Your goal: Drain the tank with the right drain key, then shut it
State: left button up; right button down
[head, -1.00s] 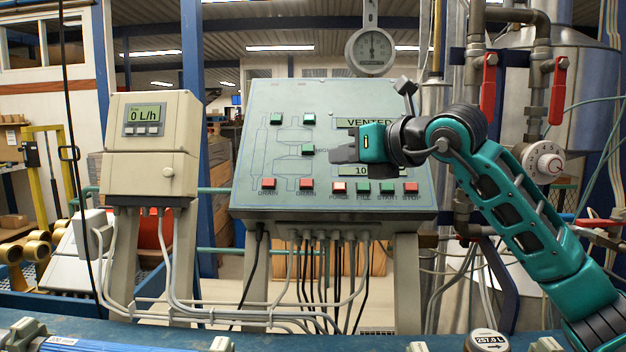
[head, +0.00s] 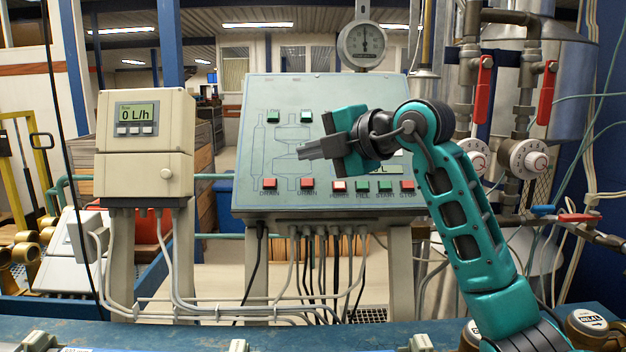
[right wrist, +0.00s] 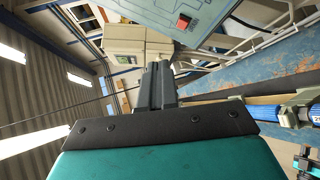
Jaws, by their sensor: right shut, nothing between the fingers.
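The sloped control panel (head: 350,95) stands in the middle of the head view, with a tank diagram on it. The right drain key (head: 307,184), a red square button labelled DRAIN, is in its lower row. The left drain key (head: 270,184), also red, is to its left. My right gripper (head: 302,151) is shut and empty, its fingertips pointing left, above the right drain key in the picture. In the right wrist view its shut fingers (right wrist: 156,84) point toward the panel's side, and one red key (right wrist: 183,22) shows; I cannot tell which. My left gripper is out of view.
Beside the drain keys are purge, fill (head: 362,186), start and stop keys. My gripper and arm hide part of the panel's displays. A flow meter box (head: 146,145) reading 0 L/h stands left. Pipes with red-handled valves (head: 483,88) stand right; a round gauge (head: 364,43) is above.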

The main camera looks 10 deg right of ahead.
aim_at(307, 183)
jog(key=shift+w+d+f+b, duration=0.2)
jog(key=shift+w+f+b, duration=0.15)
jog(key=shift+w+f, duration=0.7)
jog(key=shift+w+d+f+b, duration=0.25)
jog(key=shift+w+f+b, duration=0.15)
jog(key=shift+w+f, duration=0.6)
jog(key=shift+w+d+f+b, duration=0.2)
jog(key=shift+w+f+b, duration=0.15)
jog(key=shift+w+f, duration=0.7)
jog(key=shift+w+r, duration=0.1)
jog(key=shift+w, duration=0.15)
jog(key=shift+w+f, duration=0.2)
